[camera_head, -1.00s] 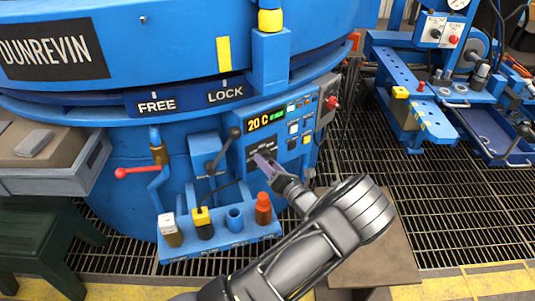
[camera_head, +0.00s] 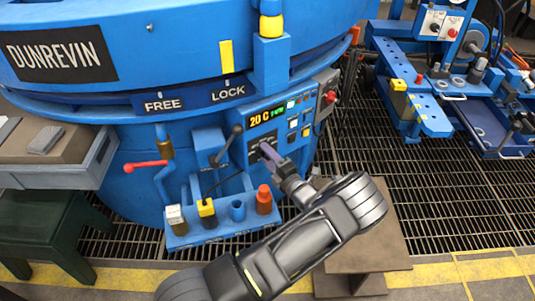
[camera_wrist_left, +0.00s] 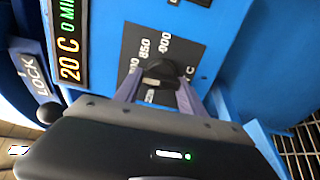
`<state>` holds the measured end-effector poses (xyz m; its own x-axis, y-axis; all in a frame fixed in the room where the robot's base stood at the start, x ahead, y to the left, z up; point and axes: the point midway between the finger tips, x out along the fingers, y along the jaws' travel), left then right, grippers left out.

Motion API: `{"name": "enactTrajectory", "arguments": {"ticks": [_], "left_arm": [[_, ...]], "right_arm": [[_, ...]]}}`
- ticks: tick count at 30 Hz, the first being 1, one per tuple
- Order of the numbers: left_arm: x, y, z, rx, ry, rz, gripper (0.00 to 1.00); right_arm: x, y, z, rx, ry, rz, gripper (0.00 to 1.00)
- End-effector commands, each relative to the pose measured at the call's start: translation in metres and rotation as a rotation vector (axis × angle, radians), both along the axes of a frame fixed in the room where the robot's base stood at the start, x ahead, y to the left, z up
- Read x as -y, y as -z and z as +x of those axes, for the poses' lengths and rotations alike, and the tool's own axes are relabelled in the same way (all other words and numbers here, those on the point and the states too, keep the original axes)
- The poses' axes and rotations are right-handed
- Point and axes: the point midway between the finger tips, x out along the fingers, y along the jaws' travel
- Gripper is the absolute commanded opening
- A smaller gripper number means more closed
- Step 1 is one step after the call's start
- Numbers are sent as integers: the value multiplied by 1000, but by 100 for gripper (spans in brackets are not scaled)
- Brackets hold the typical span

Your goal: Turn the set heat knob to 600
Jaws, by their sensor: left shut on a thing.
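The set heat knob (camera_wrist_left: 160,72) is a dark knob on a black dial plate (camera_wrist_left: 133,47) with numbers, of which 850 can be read, on the blue furnace panel. My left gripper (camera_wrist_left: 160,88) is shut on the knob, one finger on each side of it. In the head view the left gripper (camera_head: 268,152) reaches the panel just below the display (camera_head: 266,116), which reads 20 C, and its fingers cover most of the dial. The knob's exact pointing is not clear. My right gripper is not in view.
A blue rack (camera_head: 222,229) with several small holders stands below the panel, left of my forearm. A black-knobbed lever (camera_head: 229,142) is left of the display. A red-handled valve (camera_head: 146,166) is farther left. A brown platform (camera_head: 375,240) is at lower right.

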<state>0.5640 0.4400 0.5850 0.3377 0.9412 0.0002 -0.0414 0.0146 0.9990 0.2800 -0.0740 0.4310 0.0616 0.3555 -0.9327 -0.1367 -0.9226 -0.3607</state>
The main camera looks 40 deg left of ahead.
Motion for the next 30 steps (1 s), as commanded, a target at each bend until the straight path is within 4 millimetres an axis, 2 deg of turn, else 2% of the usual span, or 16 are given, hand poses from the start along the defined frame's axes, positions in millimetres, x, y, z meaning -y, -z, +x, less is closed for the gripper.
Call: {"name": "enactTrajectory", "arguments": {"ticks": [17, 18, 25, 30], "left_arm": [[1, 0, 1, -42, 2, 13, 7], [1, 0, 1, -42, 2, 14, 50], [0, 0, 0, -42, 1, 14, 68], [0, 0, 0, -42, 1, 14, 69]], "right_arm": [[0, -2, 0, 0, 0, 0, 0], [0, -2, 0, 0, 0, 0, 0], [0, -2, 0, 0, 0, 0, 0], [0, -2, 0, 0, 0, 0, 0]]}}
